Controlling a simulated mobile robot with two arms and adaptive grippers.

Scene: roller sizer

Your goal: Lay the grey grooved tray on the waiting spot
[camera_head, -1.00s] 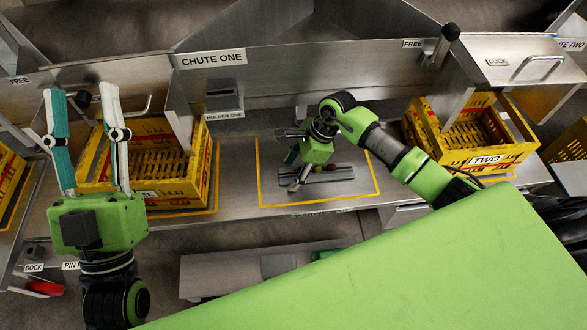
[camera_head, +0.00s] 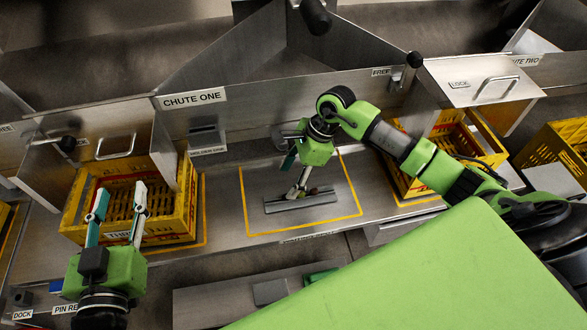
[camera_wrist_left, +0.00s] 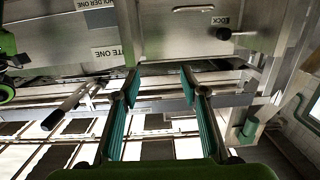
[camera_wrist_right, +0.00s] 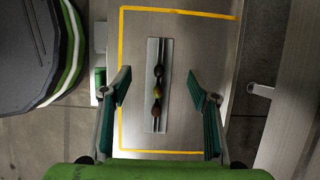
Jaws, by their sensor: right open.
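The grey grooved tray (camera_head: 325,198) lies flat inside the yellow outline (camera_head: 251,217) on the metal bench. In the right wrist view the tray (camera_wrist_right: 152,112) shows a few small dark oval fruits (camera_wrist_right: 158,91) lined up in its groove. My right gripper (camera_head: 297,192) is above the tray; in its wrist view the open fingers (camera_wrist_right: 160,90) stand on either side of the tray with clear gaps and hold nothing. My left gripper (camera_head: 121,205) is open and empty, raised in front of the left yellow crate; its fingers also show apart in the left wrist view (camera_wrist_left: 158,70).
Yellow crates stand left (camera_head: 190,190) and right (camera_head: 489,150) of the outlined area. Chute one's metal walls (camera_head: 220,70) rise behind it. A holder block (camera_head: 207,136) is on the back panel. A lower grey shelf (camera_head: 215,303) lies in front.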

